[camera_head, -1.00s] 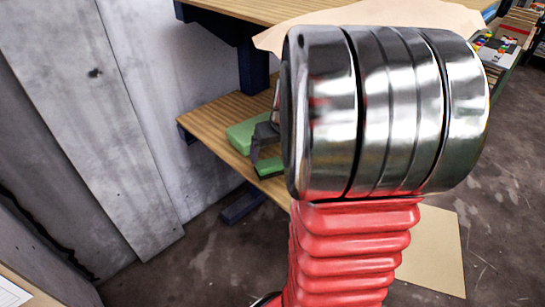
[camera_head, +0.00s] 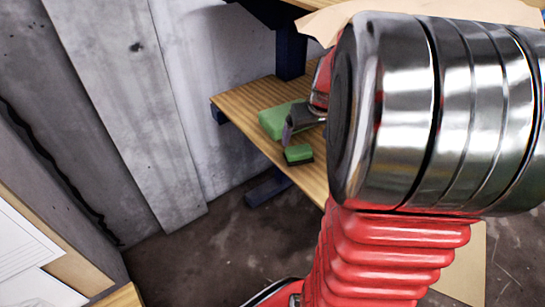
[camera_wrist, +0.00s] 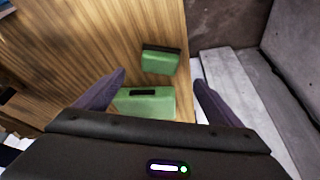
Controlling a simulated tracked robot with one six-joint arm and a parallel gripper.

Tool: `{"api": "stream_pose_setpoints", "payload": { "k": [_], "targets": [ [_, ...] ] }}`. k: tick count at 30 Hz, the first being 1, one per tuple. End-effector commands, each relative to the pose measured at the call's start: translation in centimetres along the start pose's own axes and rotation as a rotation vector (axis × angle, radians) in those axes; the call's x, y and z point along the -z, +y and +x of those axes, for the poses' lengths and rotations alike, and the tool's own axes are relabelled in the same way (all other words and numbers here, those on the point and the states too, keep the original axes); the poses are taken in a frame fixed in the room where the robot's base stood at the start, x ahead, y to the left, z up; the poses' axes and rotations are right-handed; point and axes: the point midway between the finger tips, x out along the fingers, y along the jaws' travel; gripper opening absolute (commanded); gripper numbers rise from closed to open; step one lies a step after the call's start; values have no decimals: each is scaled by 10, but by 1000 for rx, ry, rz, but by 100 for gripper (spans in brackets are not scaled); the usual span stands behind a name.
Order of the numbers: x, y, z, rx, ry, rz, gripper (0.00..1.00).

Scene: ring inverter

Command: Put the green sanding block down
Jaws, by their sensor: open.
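The green sanding block (camera_head: 298,154), small with a dark side, rests on the wooden shelf (camera_head: 240,103) near its front edge. My gripper (camera_head: 289,133) is just behind it in the head view, partly hidden by my arm. In the wrist view the block (camera_wrist: 160,60) lies beyond and between the fingertips of my gripper (camera_wrist: 158,78).
A larger green case (camera_head: 276,121) with a dark handle lies behind the block on the shelf; it also shows in the wrist view (camera_wrist: 148,104), partly hidden by my gripper. A grey wall (camera_head: 180,100) stands to the left.

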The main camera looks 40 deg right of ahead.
Motion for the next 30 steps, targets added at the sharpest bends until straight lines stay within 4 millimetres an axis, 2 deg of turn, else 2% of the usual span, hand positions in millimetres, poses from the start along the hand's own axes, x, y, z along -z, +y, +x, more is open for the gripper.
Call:
{"api": "stream_pose_setpoints", "payload": {
  "k": [5, 10, 14, 21, 30],
  "targets": [
    [0, -17, -10, 7, 7, -19, 89],
    [-9, -62, -35, 26, 18, -67, 89],
    [-22, -102, -57, 45, 28, -110, 89],
    [-59, -162, -96, 79, 48, -185, 89],
    [-117, -214, -135, 123, 77, -270, 89]
  ]
}}
